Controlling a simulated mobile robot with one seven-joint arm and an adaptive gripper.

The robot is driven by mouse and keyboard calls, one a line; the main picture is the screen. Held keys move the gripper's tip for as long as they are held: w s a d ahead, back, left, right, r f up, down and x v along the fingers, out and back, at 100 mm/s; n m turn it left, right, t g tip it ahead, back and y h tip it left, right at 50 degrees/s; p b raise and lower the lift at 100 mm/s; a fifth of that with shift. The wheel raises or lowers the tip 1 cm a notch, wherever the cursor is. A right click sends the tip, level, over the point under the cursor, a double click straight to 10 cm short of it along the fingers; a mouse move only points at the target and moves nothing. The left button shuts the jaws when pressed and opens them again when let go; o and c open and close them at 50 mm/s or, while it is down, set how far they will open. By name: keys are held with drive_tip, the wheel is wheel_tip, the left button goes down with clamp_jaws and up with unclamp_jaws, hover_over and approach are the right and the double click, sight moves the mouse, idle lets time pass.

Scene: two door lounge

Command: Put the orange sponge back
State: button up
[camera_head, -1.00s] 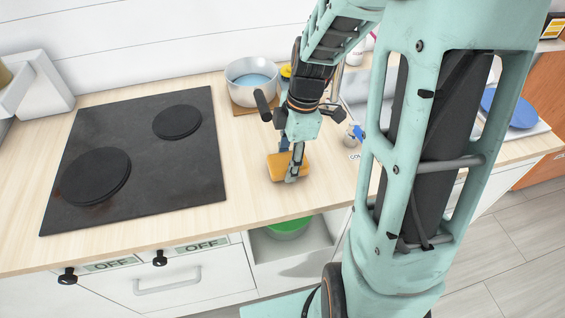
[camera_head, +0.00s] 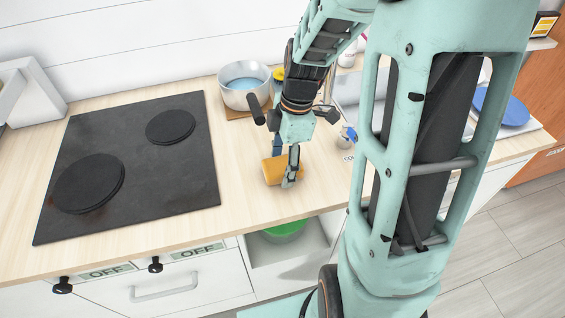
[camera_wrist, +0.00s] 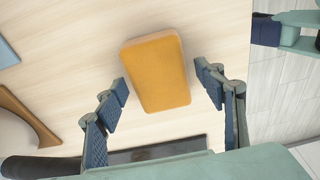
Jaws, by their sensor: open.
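The orange sponge (camera_head: 272,171) lies on the light wood counter, to the right of the black cooktop. My gripper (camera_head: 285,168) is low over the counter at the sponge, and one finger hides part of it in the head view. In the wrist view the sponge (camera_wrist: 157,72) lies between the two spread fingertips of my gripper (camera_wrist: 162,95), a little ahead of them. A gap shows on both sides, so the fingers do not touch it there.
The black cooktop (camera_head: 135,165) fills the counter's left. A pot (camera_head: 244,88) with blue inside stands on a wooden board at the back. A small bottle with a blue top (camera_head: 347,135) is right of my gripper. A green bowl (camera_head: 283,231) sits in the open compartment below.

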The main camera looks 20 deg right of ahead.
wheel_tip(320, 180, up, 12)
drive_tip(key=d, duration=0.1)
drive_tip(key=shift+d+f+p, duration=0.25)
drive_tip(key=shift+d+p, duration=0.05)
drive_tip(key=shift+d, duration=0.1)
